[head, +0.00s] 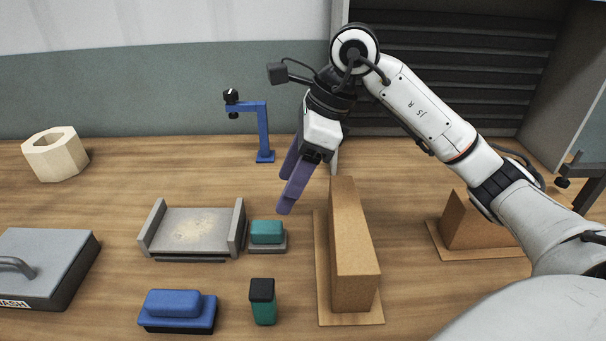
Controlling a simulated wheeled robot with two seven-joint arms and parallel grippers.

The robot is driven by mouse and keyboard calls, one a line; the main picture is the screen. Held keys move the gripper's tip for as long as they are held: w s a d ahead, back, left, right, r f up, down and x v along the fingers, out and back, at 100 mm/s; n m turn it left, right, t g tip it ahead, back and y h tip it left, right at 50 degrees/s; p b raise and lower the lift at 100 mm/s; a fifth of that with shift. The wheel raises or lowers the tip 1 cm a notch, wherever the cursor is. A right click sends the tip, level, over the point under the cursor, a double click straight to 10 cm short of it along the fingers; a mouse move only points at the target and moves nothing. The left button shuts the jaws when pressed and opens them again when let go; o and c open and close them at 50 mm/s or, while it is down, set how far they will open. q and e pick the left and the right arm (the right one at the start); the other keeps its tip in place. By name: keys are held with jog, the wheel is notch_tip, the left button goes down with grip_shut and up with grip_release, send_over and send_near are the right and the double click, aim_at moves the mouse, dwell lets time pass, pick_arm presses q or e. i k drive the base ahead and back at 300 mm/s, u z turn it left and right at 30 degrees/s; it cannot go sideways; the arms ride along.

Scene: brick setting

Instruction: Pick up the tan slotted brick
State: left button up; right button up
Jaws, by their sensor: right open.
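The tan block with an opening through it (42,165), which I take as the tan slotted brick, sits at the far left of the table. It is pale and many-sided, and nothing touches it. My right gripper (285,202) has purple fingers pointing down and is open. It hangs above the table near the middle, far to the right of the tan block, with nothing seen between its fingers. My left gripper is not in view.
An upright brown block (352,245) stands just right of my right gripper; another brown block (470,222) is farther right.

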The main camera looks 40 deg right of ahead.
aim_at(355, 274)
jog(key=z, duration=1.4)
